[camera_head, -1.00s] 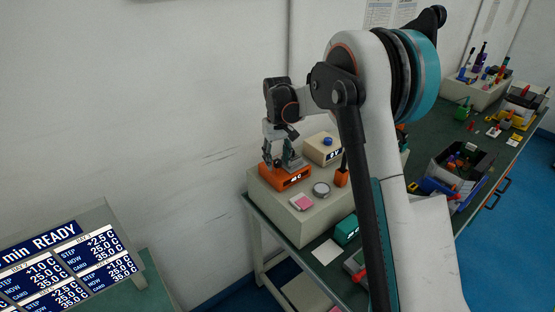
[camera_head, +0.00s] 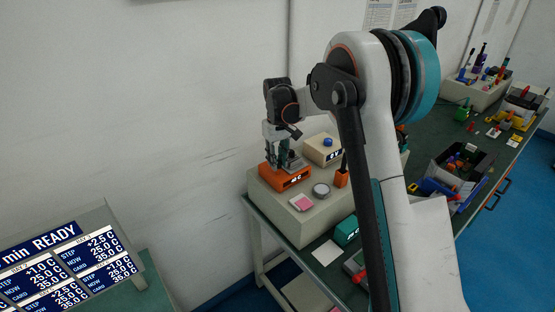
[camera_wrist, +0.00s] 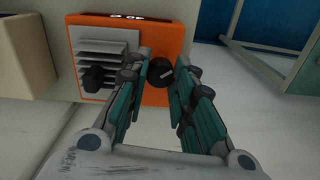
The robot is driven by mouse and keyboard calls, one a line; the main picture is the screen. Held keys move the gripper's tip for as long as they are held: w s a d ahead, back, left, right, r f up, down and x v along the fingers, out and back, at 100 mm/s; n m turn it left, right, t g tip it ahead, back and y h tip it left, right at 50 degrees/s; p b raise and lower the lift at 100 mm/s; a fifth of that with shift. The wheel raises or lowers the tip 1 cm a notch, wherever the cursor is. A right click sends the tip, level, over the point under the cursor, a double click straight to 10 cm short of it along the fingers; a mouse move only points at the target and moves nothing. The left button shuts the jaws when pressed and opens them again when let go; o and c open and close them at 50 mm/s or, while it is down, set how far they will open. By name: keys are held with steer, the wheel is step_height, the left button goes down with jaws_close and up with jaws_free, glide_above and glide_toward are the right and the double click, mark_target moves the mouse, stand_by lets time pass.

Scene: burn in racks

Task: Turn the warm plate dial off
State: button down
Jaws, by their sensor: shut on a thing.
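The warm plate is an orange box (camera_head: 285,178) with a small lit display, on a beige bench block by the wall. In the wrist view the orange box (camera_wrist: 158,93) fills the top centre, its display reading upside down, apparently 40 C. Its black round dial (camera_wrist: 160,71), with a pale pointer line, sits beside a grey finned plate (camera_wrist: 105,48). My gripper (camera_wrist: 161,63) is shut on the dial, one teal-padded finger on each side. In the head view my gripper (camera_head: 281,164) stands over the orange box, and the dial is hidden by the fingers.
A beige box with a blue knob (camera_head: 328,141) stands close behind the warm plate. A pink-topped pad (camera_head: 301,203), a round grey disc (camera_head: 321,189) and an orange holder (camera_head: 341,178) are close in front and right. The wall is near on the left.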

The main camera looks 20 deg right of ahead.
steer(key=n, duration=1)
steer(key=shift+n, duration=0.3)
stand_by(0.4)
steer(key=c, duration=1.3)
jaws_free()
steer(key=shift+r, duration=0.15)
step_height(320, 180, up, 12)
steer(key=shift+f, duration=0.1)
